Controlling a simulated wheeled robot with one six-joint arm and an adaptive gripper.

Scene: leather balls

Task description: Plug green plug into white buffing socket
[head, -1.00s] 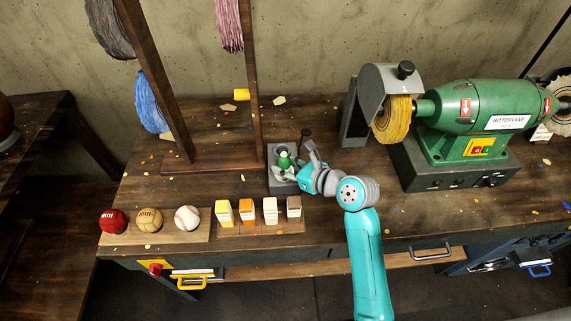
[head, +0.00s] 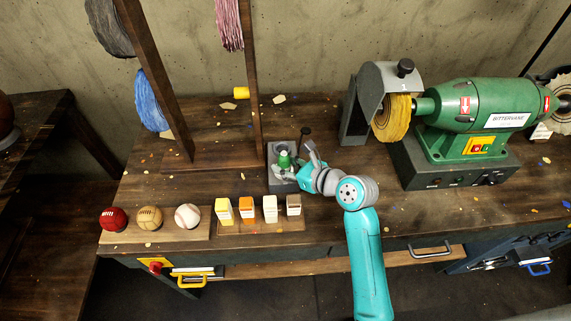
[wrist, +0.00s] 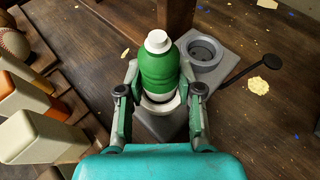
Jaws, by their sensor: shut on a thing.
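The green plug (wrist: 159,72), a green ribbed cylinder with a white top, stands roughly upright in my gripper (wrist: 160,102). The gripper is shut on its lower part. In the head view the green plug (head: 284,161) shows small above a grey block (head: 274,182). The grey block also shows in the wrist view (wrist: 232,54), with a round grey ringed socket (wrist: 203,52) just right of and beyond the plug. A pale ring shows around the plug's foot; whether it belongs to the plug or a socket, I cannot tell.
A dark lever (wrist: 250,69) sticks out beside the block. A wooden post (head: 250,80) stands close behind. Several boxes (head: 246,209) and balls (head: 150,218) lie to the left in front. A green buffing machine (head: 470,110) stands at the right.

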